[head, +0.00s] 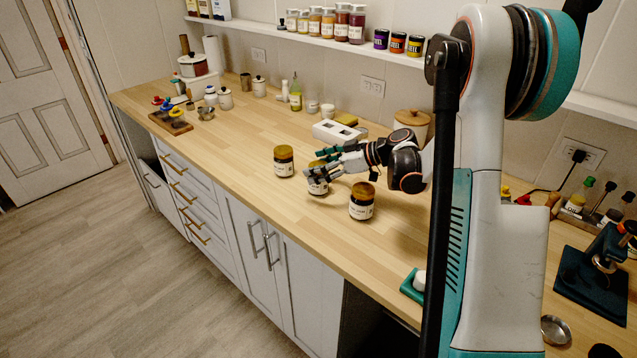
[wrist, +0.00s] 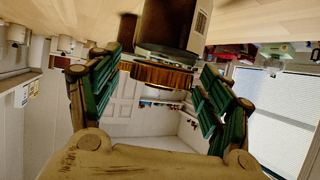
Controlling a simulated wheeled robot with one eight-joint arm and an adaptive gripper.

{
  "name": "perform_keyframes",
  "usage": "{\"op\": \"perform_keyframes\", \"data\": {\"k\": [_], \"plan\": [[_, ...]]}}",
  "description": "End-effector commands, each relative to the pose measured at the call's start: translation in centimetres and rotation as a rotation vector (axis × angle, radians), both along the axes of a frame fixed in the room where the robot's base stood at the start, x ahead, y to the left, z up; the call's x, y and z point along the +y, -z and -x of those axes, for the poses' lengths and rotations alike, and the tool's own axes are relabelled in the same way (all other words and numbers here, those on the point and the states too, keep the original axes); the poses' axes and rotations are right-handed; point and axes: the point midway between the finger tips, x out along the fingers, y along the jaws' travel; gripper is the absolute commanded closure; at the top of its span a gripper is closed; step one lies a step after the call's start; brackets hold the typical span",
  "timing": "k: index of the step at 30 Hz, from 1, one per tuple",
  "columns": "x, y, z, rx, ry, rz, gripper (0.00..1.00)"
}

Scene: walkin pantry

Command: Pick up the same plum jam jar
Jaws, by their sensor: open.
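Three similar jars with gold-brown lids and white labels stand in a row on the wooden counter: a left jar (head: 284,163), a middle jar (head: 318,186) and a right jar (head: 362,206). I cannot read their labels, so I cannot tell which hold plum jam. My gripper (head: 318,164) is at the middle jar, its fingers partly covering the lid. In the wrist view a jar's gold lid (wrist: 160,76) and its dark glass and label appear upside down between the spread fingers of my gripper (wrist: 158,62). Both fingers look apart from the jar.
A white slotted block (head: 338,132) and a wooden-lidded canister (head: 412,124) stand behind. A teal tray (head: 412,288) lies near the front edge at right. A wall shelf (head: 310,38) holds small jars.

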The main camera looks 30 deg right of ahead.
Motion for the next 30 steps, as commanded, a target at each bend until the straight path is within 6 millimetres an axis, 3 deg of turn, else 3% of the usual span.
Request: {"op": "perform_keyframes", "data": {"k": [7,15,30], "plan": [[0.17,0.04,-0.17,0.000,0.000,0.000,0.30],[0.15,0.06,-0.15,0.000,0.000,0.000,0.88],[0.12,-0.44,-0.09,0.003,0.000,0.003,0.89]]}}
